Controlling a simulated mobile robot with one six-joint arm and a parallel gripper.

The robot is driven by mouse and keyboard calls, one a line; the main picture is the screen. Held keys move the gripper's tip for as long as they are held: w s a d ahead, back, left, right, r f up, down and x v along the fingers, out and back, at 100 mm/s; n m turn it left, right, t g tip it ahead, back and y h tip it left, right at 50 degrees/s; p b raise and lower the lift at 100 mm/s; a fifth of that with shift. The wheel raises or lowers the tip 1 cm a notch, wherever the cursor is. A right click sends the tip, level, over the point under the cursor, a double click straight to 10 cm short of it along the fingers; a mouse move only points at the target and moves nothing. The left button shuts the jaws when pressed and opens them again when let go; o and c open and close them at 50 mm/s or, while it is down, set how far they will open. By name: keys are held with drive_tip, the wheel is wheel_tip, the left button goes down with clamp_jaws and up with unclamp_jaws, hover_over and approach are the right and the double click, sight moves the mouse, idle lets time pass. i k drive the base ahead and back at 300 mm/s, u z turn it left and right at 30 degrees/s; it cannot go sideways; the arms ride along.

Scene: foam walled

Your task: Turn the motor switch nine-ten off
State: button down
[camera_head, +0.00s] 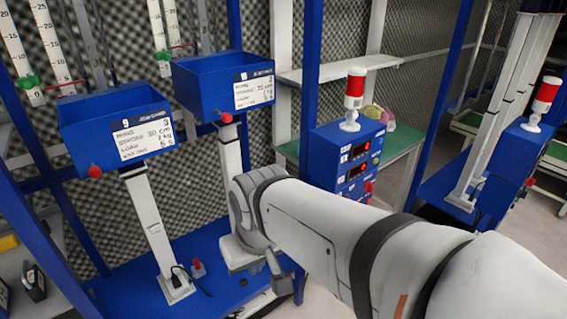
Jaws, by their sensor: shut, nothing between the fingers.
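A blue control box (346,162) stands right of centre with two lit red displays, small labels too small to read and a red-and-white beacon (353,98) on top. A red switch-like part (369,187) sits low on its right side, partly behind my arm; I cannot tell its position or confirm it is the nine-ten switch. My arm crosses in front of the box's lower part. My gripper (277,284) hangs below the wrist, left of and lower than the box, apart from it. It is small and dark here, shut and empty.
Two blue bins with white labels stand on posts at left, the nearer marked 9 (118,130), the other (226,85) behind it. Red knobs stick out from them. A blue base plate (215,262) lies below. A second blue box with beacon (543,100) stands at right.

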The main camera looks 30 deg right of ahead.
sight(369, 187)
drive_tip(key=z, duration=0.95)
drive_tip(key=k, duration=0.95)
drive_tip(key=z, duration=0.25)
drive_tip(key=i, duration=1)
drive_tip(key=u, duration=0.1)
drive_tip(key=k, duration=0.3)
drive_tip(key=z, duration=0.35)
drive_tip(key=i, duration=0.95)
drive_tip(key=u, duration=0.2)
